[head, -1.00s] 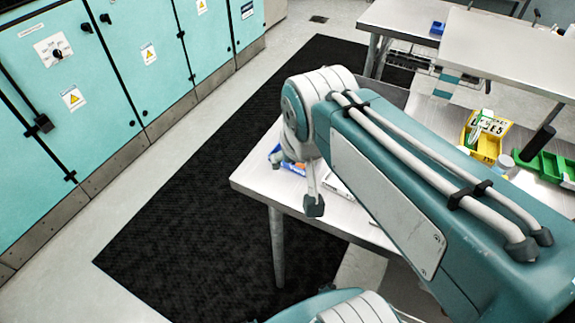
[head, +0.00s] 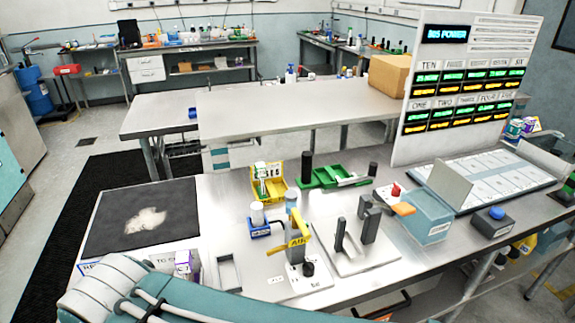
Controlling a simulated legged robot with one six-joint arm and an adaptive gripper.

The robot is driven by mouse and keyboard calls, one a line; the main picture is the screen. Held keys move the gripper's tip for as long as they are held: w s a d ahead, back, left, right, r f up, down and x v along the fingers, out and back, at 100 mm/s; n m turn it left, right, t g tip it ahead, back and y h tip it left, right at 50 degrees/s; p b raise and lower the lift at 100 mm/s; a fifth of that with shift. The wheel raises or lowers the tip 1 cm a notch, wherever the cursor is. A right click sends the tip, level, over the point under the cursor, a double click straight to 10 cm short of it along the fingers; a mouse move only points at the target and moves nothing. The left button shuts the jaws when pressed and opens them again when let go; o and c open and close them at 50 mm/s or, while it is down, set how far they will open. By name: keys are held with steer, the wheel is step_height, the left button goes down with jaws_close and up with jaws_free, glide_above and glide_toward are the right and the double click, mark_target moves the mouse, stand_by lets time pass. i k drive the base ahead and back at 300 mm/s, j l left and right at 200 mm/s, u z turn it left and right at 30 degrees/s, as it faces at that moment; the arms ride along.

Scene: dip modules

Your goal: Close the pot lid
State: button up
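No pot lid can be picked out with certainty. A small white-capped pot (head: 257,213) stands upright in a blue holder (head: 262,230) at the middle of the metal bench. A grey-blue cylinder (head: 291,201) stands beside it on the right; whether it is a pot is unclear. A pale blue box (head: 427,216) stands further right, with a grey panel (head: 449,185) raised beside its top; I cannot tell whether this is a lid. Only part of my arm crosses the bottom left of the head view. My gripper is out of sight.
A black mat (head: 110,222) covers the bench's left end. A yellow bin (head: 266,181) and green tray (head: 335,176) stand at the back. Several upright fixtures, including a yellow-handled one (head: 297,246), crowd the front. A tall display panel (head: 462,95) rises at right.

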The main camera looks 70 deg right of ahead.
mark_target(455, 189)
steer(key=k+l, duration=0.7)
steer(key=l, duration=0.15)
steer(key=k+l+z, duration=0.1)
steer(key=k+l, duration=0.55)
steer(key=l, duration=0.2)
steer(key=k+l, duration=0.35)
steer(key=k+l+z, duration=0.1)
steer(key=k+l, duration=0.25)
steer(key=l, duration=0.2)
steer(key=k+l, duration=0.3)
steer(key=l, duration=0.15)
steer(key=j+z, duration=0.35)
steer(key=k+l, duration=0.05)
steer(key=l, duration=0.05)
